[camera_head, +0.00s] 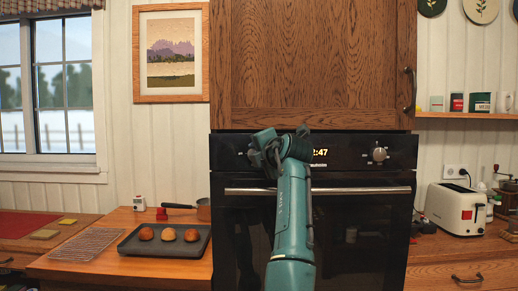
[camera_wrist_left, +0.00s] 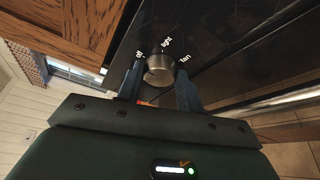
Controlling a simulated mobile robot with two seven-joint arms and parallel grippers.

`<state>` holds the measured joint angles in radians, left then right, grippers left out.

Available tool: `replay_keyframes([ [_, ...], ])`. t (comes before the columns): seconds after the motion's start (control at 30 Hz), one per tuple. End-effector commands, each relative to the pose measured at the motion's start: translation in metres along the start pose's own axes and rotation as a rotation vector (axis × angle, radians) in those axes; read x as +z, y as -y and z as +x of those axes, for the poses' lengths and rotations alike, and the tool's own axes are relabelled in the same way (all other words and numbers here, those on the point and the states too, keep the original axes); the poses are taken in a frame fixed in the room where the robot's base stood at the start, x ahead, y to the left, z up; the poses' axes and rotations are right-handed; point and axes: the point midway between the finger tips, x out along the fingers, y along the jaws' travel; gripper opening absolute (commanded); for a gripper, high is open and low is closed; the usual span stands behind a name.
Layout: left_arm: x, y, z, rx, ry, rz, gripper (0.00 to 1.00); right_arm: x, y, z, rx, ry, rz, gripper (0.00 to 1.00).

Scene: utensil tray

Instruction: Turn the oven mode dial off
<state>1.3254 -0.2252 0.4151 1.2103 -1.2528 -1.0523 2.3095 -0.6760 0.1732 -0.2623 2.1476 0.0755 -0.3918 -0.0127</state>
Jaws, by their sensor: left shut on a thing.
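The oven mode dial (camera_wrist_left: 160,68) is a round metal knob on the black panel in the left wrist view. Around it are the white words "light" above, "fan" at the right and a partly hidden label at the left. My left gripper (camera_wrist_left: 160,80) has one finger on each side of the knob and is shut on it. In the head view, my left gripper (camera_head: 262,150) is at the left part of the oven's (camera_head: 365,230) control panel and hides this dial. I cannot tell exactly where the dial's mark points. My right gripper is not in view.
A second knob (camera_head: 379,154) is on the panel's right, past the lit clock (camera_head: 320,152). The oven handle (camera_head: 350,190) runs below the panel. A baking tray (camera_head: 135,248) with buns is on the left counter; a toaster (camera_head: 455,208) is on the right.

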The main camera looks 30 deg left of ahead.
Motion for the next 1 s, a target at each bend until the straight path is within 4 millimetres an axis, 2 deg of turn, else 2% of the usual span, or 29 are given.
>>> replay_keyframes([
  [0.3,0.0004,-0.0023,-0.0002,-0.047,0.001,-0.115,0.14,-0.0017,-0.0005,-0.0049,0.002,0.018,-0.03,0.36],
  [0.87,0.0002,-0.0017,0.0001,-0.056,0.003,-0.138,0.14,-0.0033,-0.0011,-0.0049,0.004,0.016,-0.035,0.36],
  [0.9,0.0002,-0.0017,0.0,-0.056,0.002,-0.138,0.4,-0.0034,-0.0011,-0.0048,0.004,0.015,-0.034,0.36],
  [1.0,0.0001,-0.0017,0.0,-0.056,0.002,-0.138,0.48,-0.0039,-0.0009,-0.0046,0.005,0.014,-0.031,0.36],
])
